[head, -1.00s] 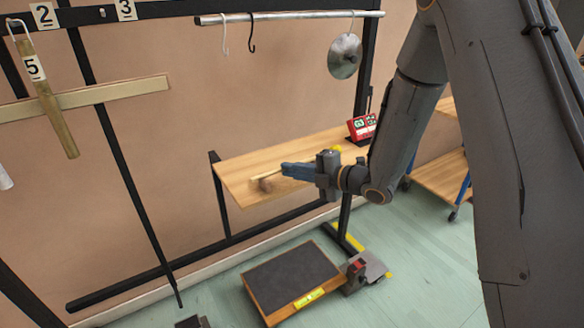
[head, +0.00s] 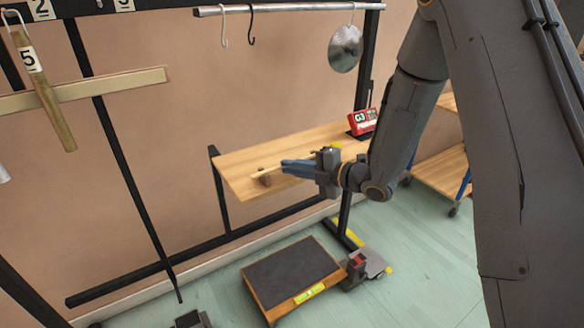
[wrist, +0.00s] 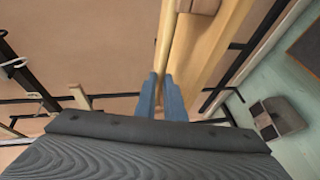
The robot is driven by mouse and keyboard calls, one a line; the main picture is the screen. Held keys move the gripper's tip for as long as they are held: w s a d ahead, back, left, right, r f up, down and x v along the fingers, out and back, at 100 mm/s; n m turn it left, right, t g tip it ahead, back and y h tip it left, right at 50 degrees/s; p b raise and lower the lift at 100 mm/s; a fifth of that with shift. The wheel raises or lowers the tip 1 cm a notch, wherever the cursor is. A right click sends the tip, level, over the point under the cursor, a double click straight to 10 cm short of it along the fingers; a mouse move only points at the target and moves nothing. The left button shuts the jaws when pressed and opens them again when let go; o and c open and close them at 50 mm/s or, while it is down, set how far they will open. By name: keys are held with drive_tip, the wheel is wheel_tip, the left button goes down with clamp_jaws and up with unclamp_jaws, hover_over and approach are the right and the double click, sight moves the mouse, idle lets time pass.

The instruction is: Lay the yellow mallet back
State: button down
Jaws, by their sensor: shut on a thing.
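My gripper (head: 284,168) is at the front part of the wooden shelf (head: 230,163), its blue fingers pointing left. They are closed around a thin, pale wooden stick, the mallet's handle (head: 262,172). In the wrist view the handle (wrist: 164,45) runs from between the fingertips (wrist: 162,85) up past the top edge. A small brown block (head: 265,181) sits beside the handle at the shelf's left part; it also shows in the wrist view (wrist: 198,5). I cannot tell whether the handle touches it. A yellow patch (head: 337,146) shows behind the gripper; I cannot tell whether it is the mallet's head.
A red sign (head: 362,121) stands at the shelf's right end. A metal disc (head: 345,48) and hooks (head: 251,28) hang from the rail above. A dark-topped platform (head: 292,272) lies on the floor below.

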drive_tip(key=c, duration=1.8)
unclamp_jaws()
